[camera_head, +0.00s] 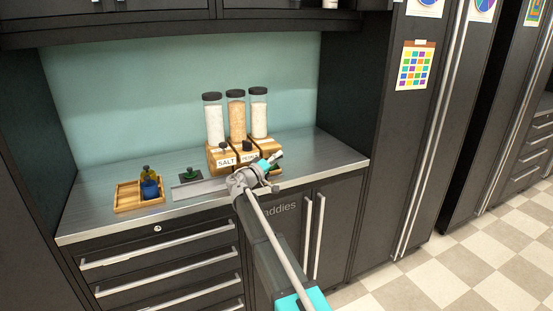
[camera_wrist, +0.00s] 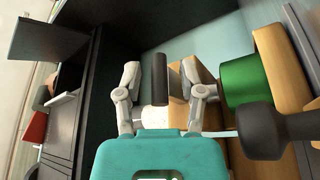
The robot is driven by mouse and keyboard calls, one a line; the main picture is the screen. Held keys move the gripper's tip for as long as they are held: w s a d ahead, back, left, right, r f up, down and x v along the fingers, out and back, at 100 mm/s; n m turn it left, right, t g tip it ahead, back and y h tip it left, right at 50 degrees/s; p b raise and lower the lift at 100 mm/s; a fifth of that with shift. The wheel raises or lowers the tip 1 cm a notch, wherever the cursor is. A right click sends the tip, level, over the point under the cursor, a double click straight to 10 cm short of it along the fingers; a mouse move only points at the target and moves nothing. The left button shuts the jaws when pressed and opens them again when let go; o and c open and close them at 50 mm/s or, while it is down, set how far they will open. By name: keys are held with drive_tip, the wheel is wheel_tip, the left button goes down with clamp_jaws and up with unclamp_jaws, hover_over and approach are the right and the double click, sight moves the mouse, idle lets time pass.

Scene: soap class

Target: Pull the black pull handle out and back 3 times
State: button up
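Three clear jars with black lids stand on wooden dispenser blocks (camera_head: 222,167) on the counter; the left block is labelled SALT. Small black knobs (camera_head: 223,147) show on the blocks. My gripper (camera_head: 268,164) is at the front of the right-hand block and hides much of it. In the wrist view my gripper (camera_wrist: 161,80) is open, with a black cylindrical piece (camera_wrist: 160,78) between its fingers and a visible gap on each side. A dark rounded knob (camera_wrist: 272,132) and a green cylinder (camera_wrist: 246,72) are to the right of the fingers. Which black piece is the pull handle, I cannot tell for sure.
A wooden tray (camera_head: 127,196) with small bottles sits at the counter's left. A dark green item (camera_head: 190,174) lies by a flat grey plate (camera_head: 200,189). Drawers and cupboard doors with long bar handles (camera_head: 319,238) are below. A tall cabinet closes the right side.

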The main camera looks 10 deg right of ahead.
clamp_jaws()
drive_tip(key=shift+s+d, duration=0.2)
drive_tip(key=shift+s, duration=0.3)
drive_tip(key=shift+s+d, duration=0.2)
drive_tip(key=shift+s, duration=0.3)
drive_tip(key=shift+o, duration=0.3)
unclamp_jaws()
drive_tip(key=shift+o, duration=0.6)
drive_tip(key=shift+s+r, duration=0.15)
drive_tip(key=shift+s, duration=0.05)
drive_tip(key=shift+w, duration=0.1)
drive_tip(key=shift+w+a, duration=0.1)
drive_tip(key=shift+w, duration=0.05)
